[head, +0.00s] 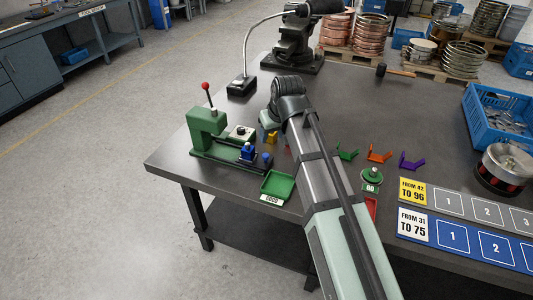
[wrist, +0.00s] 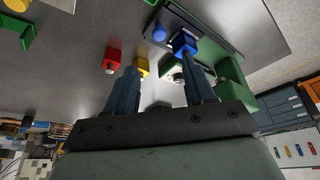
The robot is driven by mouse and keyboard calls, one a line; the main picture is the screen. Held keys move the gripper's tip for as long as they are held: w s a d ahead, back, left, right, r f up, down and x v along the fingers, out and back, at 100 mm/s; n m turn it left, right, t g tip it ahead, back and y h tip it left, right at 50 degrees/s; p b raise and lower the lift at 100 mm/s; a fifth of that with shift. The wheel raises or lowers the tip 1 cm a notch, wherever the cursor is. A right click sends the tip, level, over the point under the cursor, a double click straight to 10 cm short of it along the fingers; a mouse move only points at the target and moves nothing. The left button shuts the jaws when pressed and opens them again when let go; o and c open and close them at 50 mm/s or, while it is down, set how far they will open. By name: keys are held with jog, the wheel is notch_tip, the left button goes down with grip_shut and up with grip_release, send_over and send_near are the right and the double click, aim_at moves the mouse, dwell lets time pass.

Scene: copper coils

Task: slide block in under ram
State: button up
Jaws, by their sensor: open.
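The green press (head: 205,128) stands at the table's left edge, with a red-knobbed lever (head: 206,87) on top. A blue block (head: 248,153) is on its low base, to the right of its upright; it also shows in the wrist view (wrist: 183,42), close to the right fingertip. I cannot tell whether they touch. The press body shows at right in the wrist view (wrist: 234,80). My gripper (wrist: 158,63) is open, with nothing seen between its fingers. In the head view my arm hides the fingertips. The ram's underside is not clearly visible.
A yellow block (wrist: 140,67) and a red block (wrist: 112,58) lie near the left finger. A green tray (head: 278,185) stands in front of the press. Coloured brackets (head: 380,153) lie right of my arm. A lamp (head: 241,86) and vise (head: 292,45) stand behind.

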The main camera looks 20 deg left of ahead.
aim_at(266, 155)
jog(key=x, duration=1.3)
jog(key=shift+w+f, duration=0.1)
jog(key=shift+f, duration=0.1)
grip_shut()
dwell(0.4)
